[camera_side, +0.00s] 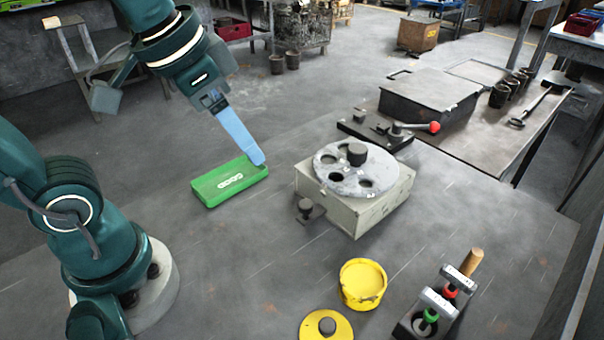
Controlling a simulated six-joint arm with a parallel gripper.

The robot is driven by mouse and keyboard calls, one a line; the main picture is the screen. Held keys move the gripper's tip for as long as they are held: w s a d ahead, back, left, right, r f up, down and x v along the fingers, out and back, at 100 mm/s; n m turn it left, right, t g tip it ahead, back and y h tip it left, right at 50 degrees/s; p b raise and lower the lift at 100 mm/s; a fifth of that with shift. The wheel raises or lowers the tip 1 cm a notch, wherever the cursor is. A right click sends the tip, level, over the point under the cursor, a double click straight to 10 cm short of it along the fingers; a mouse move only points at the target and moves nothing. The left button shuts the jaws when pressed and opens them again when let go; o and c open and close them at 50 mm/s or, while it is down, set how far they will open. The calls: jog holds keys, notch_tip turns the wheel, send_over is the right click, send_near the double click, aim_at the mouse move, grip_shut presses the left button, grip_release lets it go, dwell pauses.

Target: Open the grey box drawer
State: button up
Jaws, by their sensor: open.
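A pale grey box (364,215) stands on the work surface right of centre, topped by a round grey disc (337,170) with holes and a dark knob (357,153). A small dark knob (305,207) on a plate is at the box's lower left; I cannot tell whether it is joined to the box. The box's drawer is not clearly visible, and no drawer stands out from it. My gripper (258,160) has blue fingers and reaches down from the upper left. It is open, at the right end of a green case (229,181), left of the box; contact is unclear.
A yellow cup (362,285) and a yellow disc (325,326) are in front. A clamp-like fixture (440,300) with red and green parts is at the lower right. Behind the box are a red-tipped lever (420,127) and a dark lidded box (430,92).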

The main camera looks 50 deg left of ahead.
jog(key=w+d+f+m+g, duration=0.1)
jog(key=w+f+m+g, duration=0.15)
jog(key=w, duration=0.45)
jog(key=g, duration=0.2)
send_over(306, 203)
notch_tip(306, 203, down, 7)
jog(key=shift+r, duration=0.1)
jog(key=shift+f, duration=2.7)
grip_shut()
jog(key=shift+r, duration=0.1)
